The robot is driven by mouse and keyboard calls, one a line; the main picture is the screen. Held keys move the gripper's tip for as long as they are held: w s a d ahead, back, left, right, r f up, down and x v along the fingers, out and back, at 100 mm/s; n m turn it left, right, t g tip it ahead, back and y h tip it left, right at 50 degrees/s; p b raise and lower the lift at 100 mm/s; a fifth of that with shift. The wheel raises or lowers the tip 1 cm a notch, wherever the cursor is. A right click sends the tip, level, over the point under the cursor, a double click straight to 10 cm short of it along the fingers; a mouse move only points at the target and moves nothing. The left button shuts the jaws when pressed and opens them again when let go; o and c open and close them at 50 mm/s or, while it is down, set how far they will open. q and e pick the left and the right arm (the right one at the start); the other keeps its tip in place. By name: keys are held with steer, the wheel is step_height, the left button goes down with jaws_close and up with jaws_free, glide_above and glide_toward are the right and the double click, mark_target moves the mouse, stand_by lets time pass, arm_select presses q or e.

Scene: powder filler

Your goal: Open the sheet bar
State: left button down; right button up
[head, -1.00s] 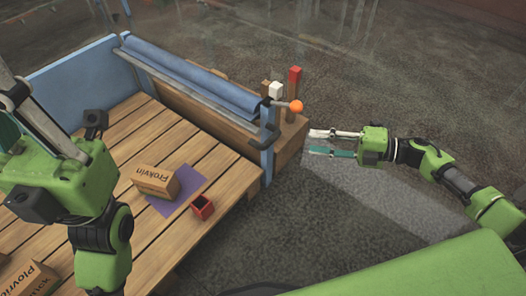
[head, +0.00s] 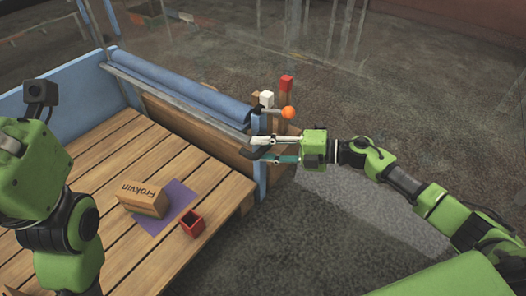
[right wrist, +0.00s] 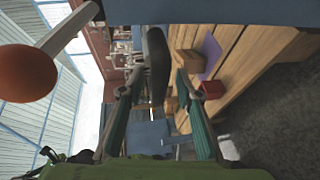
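The sheet bar (head: 175,95) is a grey metal rail running along the blue roll on the far side of the wooden deck. A dark handle (head: 247,153) sits at its near right end. My right gripper (head: 262,149) is at this handle, its fingers pointing left. In the right wrist view the handle (right wrist: 157,62) stands between and just beyond the two spread teal-padded fingers (right wrist: 155,105), with gaps on both sides. Contact does not show. My left arm is at the left of the head view; its fingers are not visible.
A cardboard box (head: 143,199) and a small red box (head: 192,223) are on the deck.

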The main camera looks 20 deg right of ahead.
steer(key=shift+w+a, duration=0.1)
steer(key=shift+a, duration=0.05)
jaws_close()
stand_by(0.4)
